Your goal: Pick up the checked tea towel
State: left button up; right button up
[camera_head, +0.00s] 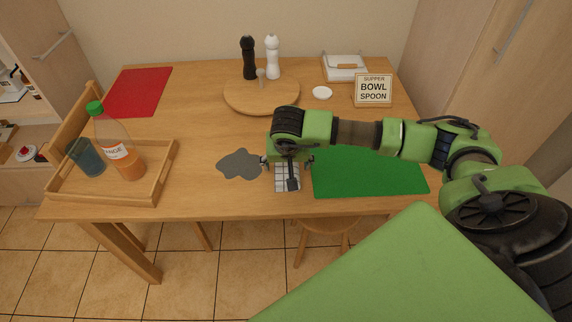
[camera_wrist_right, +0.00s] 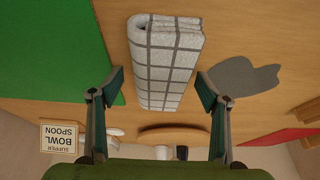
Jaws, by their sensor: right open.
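The checked tea towel (camera_head: 288,184) is white with dark lines and lies folded on the table between the grey patch and the green mat. My right gripper (camera_head: 287,163) is over it and hides part of it in the head view. In the right wrist view the towel (camera_wrist_right: 165,62) lies between the two fingers of my right gripper (camera_wrist_right: 160,88), with a gap on both sides. The fingers are open and apart from the towel. My left gripper is not in view.
A green mat (camera_head: 370,178) lies right of the towel, a grey patch (camera_head: 240,164) left. A wooden tray (camera_head: 150,182) holds a bottle (camera_head: 118,148) and a glass (camera_head: 88,158). A round board (camera_head: 261,98) with mills and a sign (camera_head: 373,90) stand behind.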

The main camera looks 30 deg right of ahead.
aim_at(285, 166)
jog(key=c, duration=1.2)
jog(key=shift+r, duration=0.1)
jog(key=shift+r, duration=0.2)
jog(key=r+p, duration=0.1)
jog(key=r, duration=0.1)
jog(key=r+p, duration=0.1)
jog(key=shift+s+a+r+p, duration=0.15)
jog(key=shift+a+r+p, duration=0.15)
jog(key=shift+r, duration=0.1)
jog(key=s+a+r+p, duration=0.1)
jog(key=s+a+r, duration=0.1)
jog(key=a+r, duration=0.1)
jog(key=s+a+r+p, duration=0.2)
jog(key=s+a, duration=0.1)
jog(key=a, duration=0.1)
jog(key=s+a+r+p, duration=0.1)
jog(key=s+a+r, duration=0.1)
jog(key=a+r, duration=0.1)
jog(key=shift+s+a+r, duration=0.3)
jog(key=shift+s+a, duration=0.1)
jog(key=shift+a, duration=0.05)
jog(key=shift+o, duration=0.7)
